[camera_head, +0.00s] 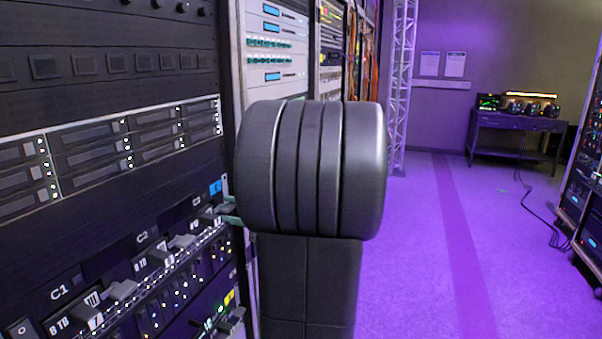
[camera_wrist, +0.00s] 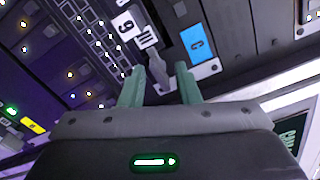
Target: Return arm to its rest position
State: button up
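My gripper (camera_wrist: 162,70) shows in the wrist view with two green fingers spread apart. A grey latch or lever (camera_wrist: 156,72) on the rack front stands in the gap between them, and I see space on both sides of it. Whether the fingertips reach around it or stop just short is hard to tell. In the head view my gripper (camera_head: 229,204) is mostly hidden behind my own dark arm link. Only bits of the green fingers show, close to the rack face by the blue label.
The server rack (camera_head: 100,100) fills the left side, close to my arm. A blue label (camera_wrist: 198,42) marked C is by the fingers. Open purple floor (camera_head: 440,250) lies to the right. A bench (camera_head: 515,125), another rack (camera_head: 585,200) and a truss (camera_head: 400,80) stand farther off.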

jog(key=shift+r+m+p, duration=0.25)
jog(key=shift+m+p, duration=0.55)
jog(key=shift+p, duration=0.45)
jog(key=b+v, duration=0.1)
jog(key=v, duration=0.7)
jog(key=shift+d+f, duration=0.2)
jog(key=shift+s+f, duration=0.1)
